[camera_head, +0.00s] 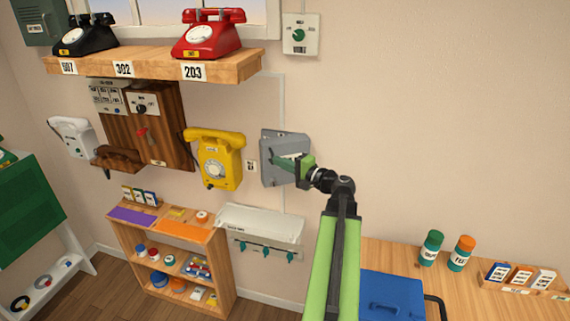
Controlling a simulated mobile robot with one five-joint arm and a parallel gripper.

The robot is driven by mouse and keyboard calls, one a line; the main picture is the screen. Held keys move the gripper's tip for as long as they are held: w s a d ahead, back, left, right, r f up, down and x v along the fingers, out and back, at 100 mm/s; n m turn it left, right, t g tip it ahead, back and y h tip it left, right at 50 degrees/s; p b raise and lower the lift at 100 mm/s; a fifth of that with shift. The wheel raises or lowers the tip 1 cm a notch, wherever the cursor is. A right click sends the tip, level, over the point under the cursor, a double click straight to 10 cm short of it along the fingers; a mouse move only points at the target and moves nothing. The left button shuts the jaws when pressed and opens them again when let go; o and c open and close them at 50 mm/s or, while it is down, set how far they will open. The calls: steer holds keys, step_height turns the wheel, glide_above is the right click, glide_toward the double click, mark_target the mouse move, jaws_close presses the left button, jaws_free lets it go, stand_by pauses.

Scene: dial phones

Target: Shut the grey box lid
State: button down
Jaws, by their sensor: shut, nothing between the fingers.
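The grey box (268,143) is fixed to the wall right of the yellow phone. Its lid, as a separate panel, is hard to make out, and I cannot tell how far it stands open. My gripper (280,161) is green and reaches from the right across the front of the box. Its fingers look closed together with nothing between them. They overlap the box's face in the view, and I cannot tell whether they touch it. The gripper hides part of the box's middle and right side.
A yellow phone (216,160) hangs close to the left of the box. A white tray (260,224) with hooks is below it. A wooden shelf (150,65) with black and red phones is above left. A table (400,256) stands lower right. The wall at right is bare.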

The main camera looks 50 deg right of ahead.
mark_target(265, 154)
steer(key=shift+m+h, duration=0.5)
steer(key=shift+h, duration=0.3)
steer(key=w, duration=0.2)
steer(key=w+a, duration=0.1)
steer(key=w, duration=0.2)
steer(key=shift+a, duration=0.1)
steer(key=w, duration=0.2)
steer(key=w+d, duration=0.1)
steer(key=shift+w+d, duration=0.2)
steer(key=shift+w, duration=0.15)
steer(key=shift+w+d, duration=0.2)
steer(key=shift+w, duration=0.4)
steer(key=shift+w+d, duration=0.15)
steer(key=shift+w, duration=0.4)
